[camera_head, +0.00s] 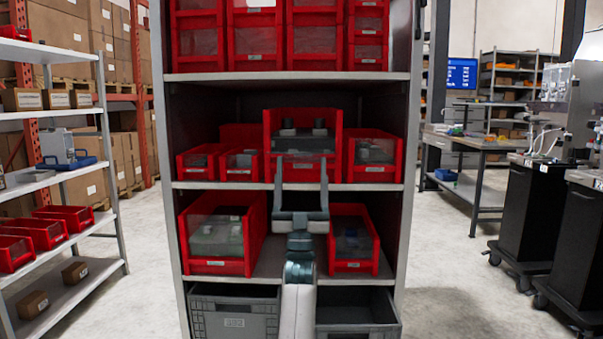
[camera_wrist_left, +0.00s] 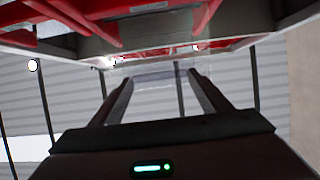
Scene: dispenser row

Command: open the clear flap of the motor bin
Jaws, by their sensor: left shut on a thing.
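The motor bin (camera_head: 337,160) is the tall red bin in the middle of the shelf at mid height, with grey and dark parts showing in it. Its clear flap (camera_head: 303,143) shows as a greyish see-through panel across the front. My left gripper (camera_head: 302,164) is in front of this bin, its two fingers pointing up at the flap's lower part. In the left wrist view the fingers (camera_wrist_left: 160,78) stand apart with a clear sheet between their tips, and the gripper is shut on the flap. How far the flap is tilted is hard to tell. My right gripper is not in view.
Smaller red bins (camera_head: 375,152) stand close on both sides. Larger red bins (camera_head: 216,265) with clear fronts are on the shelf below, either side of my left arm. The grey shelf edge (camera_head: 230,185) runs just below the motor bin. Grey crates (camera_head: 235,322) sit at the bottom.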

